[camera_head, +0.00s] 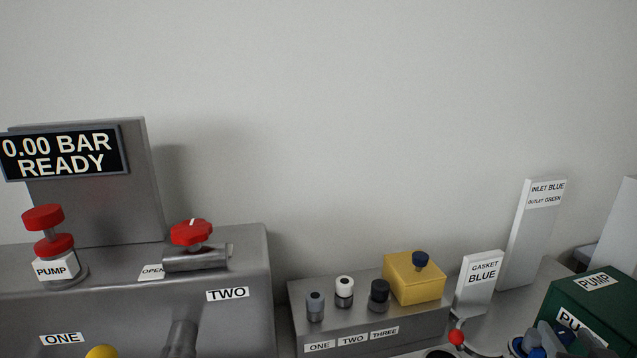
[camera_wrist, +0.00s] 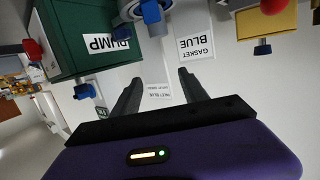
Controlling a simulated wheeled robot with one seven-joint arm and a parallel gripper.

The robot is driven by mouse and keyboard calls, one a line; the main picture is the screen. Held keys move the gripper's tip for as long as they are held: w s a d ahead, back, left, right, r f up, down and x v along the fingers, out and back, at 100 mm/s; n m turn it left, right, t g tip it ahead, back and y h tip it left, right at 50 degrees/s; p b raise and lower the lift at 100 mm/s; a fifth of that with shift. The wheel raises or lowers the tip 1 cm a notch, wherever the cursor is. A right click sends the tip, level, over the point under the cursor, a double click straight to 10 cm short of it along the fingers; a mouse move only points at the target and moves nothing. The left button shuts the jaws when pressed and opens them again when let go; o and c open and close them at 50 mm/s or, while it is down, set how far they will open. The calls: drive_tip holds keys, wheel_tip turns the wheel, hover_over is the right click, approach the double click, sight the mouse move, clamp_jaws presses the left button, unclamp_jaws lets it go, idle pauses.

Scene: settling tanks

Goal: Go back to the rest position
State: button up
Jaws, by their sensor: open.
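My gripper (camera_wrist: 160,95) shows in the wrist view with its two dark fingers apart and nothing between them. The wrist view is turned upside down. Beyond the fingers is a white sign reading INLET BLUE, OUTLET GREEN (camera_wrist: 157,90). The gripper does not show in the head view. A dark green box labelled PUMP (camera_head: 590,308) stands at the lower right of the head view, with blue parts in front of it. It also shows at the upper left of the wrist view (camera_wrist: 72,40).
A grey console with a display reading 0.00 BAR READY (camera_head: 62,153) and red knobs stands at left. A grey block (camera_head: 425,325) carries several small fittings and a yellow box (camera_head: 413,281). A GASKET BLUE sign (camera_head: 480,285) stands beside it. The wall above is bare.

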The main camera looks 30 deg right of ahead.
drive_tip(key=s+a+f+n+t+y, duration=0.1)
drive_tip(key=a, duration=0.6)
drive_tip(key=a+f+n+t+y, duration=0.1)
drive_tip(key=a+n+t, duration=0.1)
drive_tip(key=a, duration=0.6)
drive_tip(key=s+a+f+n+t+y, duration=0.1)
drive_tip(key=a+t, duration=0.1)
drive_tip(key=a, duration=0.5)
drive_tip(key=shift+s+a+y, duration=0.2)
drive_tip(key=shift+s+y, duration=0.1)
drive_tip(key=s+a+f+n+y, duration=0.1)
drive_tip(key=s+a+y, duration=0.1)
drive_tip(key=s+a, duration=0.2)
drive_tip(key=s+a+f+n+y, duration=0.2)
drive_tip(key=s+a+y, duration=0.1)
drive_tip(key=s+a, duration=0.1)
drive_tip(key=s+a+f+n+g+y, duration=0.1)
drive_tip(key=s+a+f+n+y, duration=0.1)
drive_tip(key=s+a, duration=0.2)
drive_tip(key=shift+a+f, duration=0.2)
drive_tip(key=shift+a, duration=1.1)
